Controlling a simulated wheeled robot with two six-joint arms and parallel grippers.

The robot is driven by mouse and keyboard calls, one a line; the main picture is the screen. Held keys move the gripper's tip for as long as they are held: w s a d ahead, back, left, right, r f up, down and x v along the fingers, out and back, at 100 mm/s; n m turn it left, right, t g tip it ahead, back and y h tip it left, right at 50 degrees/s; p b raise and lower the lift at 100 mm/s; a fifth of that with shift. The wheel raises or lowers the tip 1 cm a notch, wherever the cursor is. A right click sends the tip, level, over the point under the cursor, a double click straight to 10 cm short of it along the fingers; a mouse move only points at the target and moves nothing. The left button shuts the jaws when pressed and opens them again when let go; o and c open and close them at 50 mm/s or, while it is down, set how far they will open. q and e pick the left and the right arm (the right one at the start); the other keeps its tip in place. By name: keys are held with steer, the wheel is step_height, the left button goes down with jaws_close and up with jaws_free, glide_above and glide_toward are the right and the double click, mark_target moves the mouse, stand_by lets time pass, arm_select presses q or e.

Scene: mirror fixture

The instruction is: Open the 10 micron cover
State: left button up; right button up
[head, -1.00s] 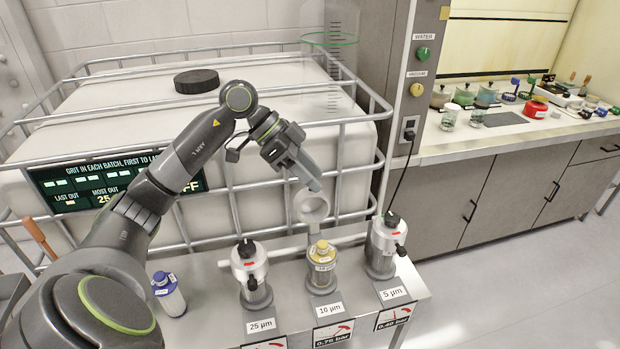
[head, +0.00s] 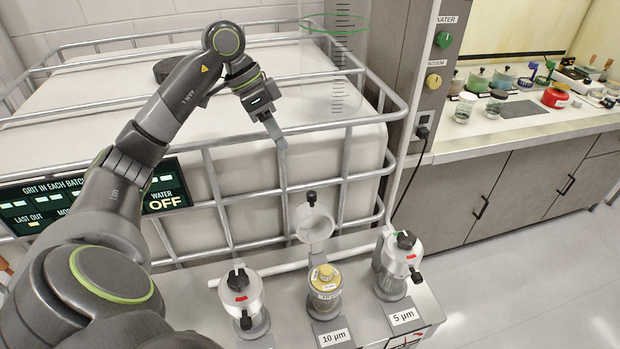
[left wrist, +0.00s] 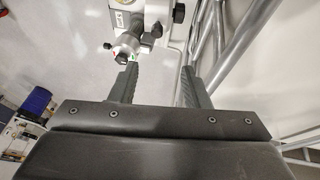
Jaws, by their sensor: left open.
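The 10 micron housing (head: 325,305) stands in the middle of the row with its yellow-topped cartridge (head: 326,275) exposed. Its cover (head: 314,229) stands swung up behind the cartridge, a pale ring with a black knob (head: 311,197) at the top. My left gripper (head: 280,142) is open and empty, above and left of the cover, apart from it. In the left wrist view its two fingers (left wrist: 157,78) are spread with nothing held between them. A pale fitting with a dark knob (left wrist: 130,45) shows beyond them; I cannot tell which housing it is. My right gripper is out of view.
Closed housings flank it: one on the left (head: 238,293) and the 5 µm one (head: 399,255) on the right. A caged white tank (head: 250,95) rises close behind. A display (head: 165,198) reads water off. A lab bench (head: 520,125) stands at right.

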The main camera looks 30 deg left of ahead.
arm_select(q)
steer(key=p, duration=0.2)
glide_toward(311, 192)
steer(key=p+x, duration=0.1)
steer(key=x, duration=0.8)
steer(key=shift+d+p, duration=0.2)
steer(key=shift+p, duration=0.15)
steer(key=shift+w+f, duration=0.1)
steer(key=shift+f, duration=0.4)
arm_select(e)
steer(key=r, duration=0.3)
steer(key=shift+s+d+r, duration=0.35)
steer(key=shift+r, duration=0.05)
arm_select(q)
steer(key=shift+d, duration=0.1)
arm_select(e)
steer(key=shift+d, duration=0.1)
arm_select(q)
steer(key=shift+c, duration=1.1)
jaws_close()
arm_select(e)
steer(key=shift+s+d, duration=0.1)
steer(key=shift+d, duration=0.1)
